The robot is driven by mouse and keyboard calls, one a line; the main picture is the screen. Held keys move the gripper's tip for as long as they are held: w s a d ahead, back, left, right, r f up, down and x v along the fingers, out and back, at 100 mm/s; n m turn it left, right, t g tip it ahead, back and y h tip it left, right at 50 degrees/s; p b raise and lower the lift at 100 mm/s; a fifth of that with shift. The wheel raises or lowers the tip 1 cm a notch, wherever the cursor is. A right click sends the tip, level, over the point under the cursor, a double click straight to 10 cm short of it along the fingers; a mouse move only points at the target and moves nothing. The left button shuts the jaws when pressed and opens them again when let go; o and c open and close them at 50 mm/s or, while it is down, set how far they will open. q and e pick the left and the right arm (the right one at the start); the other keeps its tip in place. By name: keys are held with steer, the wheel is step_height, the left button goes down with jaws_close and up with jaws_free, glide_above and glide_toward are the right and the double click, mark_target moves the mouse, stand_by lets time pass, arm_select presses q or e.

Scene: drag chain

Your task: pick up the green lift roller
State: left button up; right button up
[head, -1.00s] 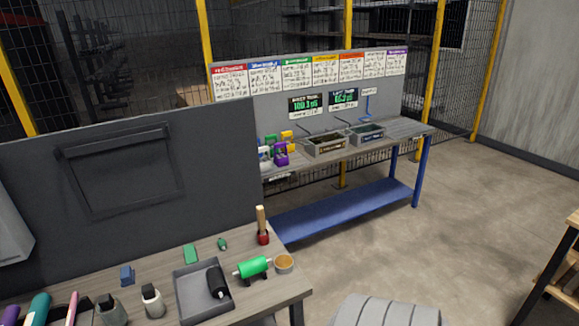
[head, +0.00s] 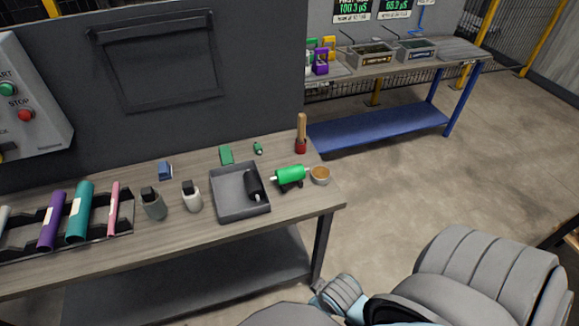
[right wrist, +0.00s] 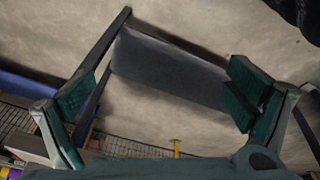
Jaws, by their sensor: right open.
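The green lift roller (head: 290,175) lies on a small black stand near the right end of the wooden workbench (head: 150,252) in the head view. A white end shows at its left. My right gripper (right wrist: 163,78) is open in the right wrist view, its two green-padded fingers wide apart with nothing between them. The roller cannot be made out in that view. My left gripper is not in view.
A grey tray (head: 222,208) holding a black roller (head: 254,185) is left of the green roller. A brown-topped round cup (head: 320,175) is close on its right. A wooden-handled tool (head: 301,134) stands behind. Bottles and coloured rollers are farther left.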

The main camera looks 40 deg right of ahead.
step_height(320, 180, up, 8)
steer(key=w, duration=0.2)
steer(key=m+t, duration=0.1)
steer(key=m, duration=0.4)
glide_toward(291, 171)
steer(key=shift+t, duration=0.3)
steer(key=b+x, duration=0.4)
steer(key=x, duration=0.7)
steer(key=shift+d, duration=0.15)
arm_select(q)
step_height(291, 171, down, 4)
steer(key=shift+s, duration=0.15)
arm_select(e)
steer(key=shift+r, duration=0.15)
steer(key=shift+c, duration=0.2)
steer(key=shift+s, duration=0.1)
steer(key=c, duration=0.7)
steer(key=shift+s+r, duration=0.2)
steer(key=shift+s, duration=0.05)
steer(key=c, duration=0.6)
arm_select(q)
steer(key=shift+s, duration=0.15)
arm_select(e)
steer(key=shift+f, duration=0.1)
steer(key=shift+c, duration=0.5)
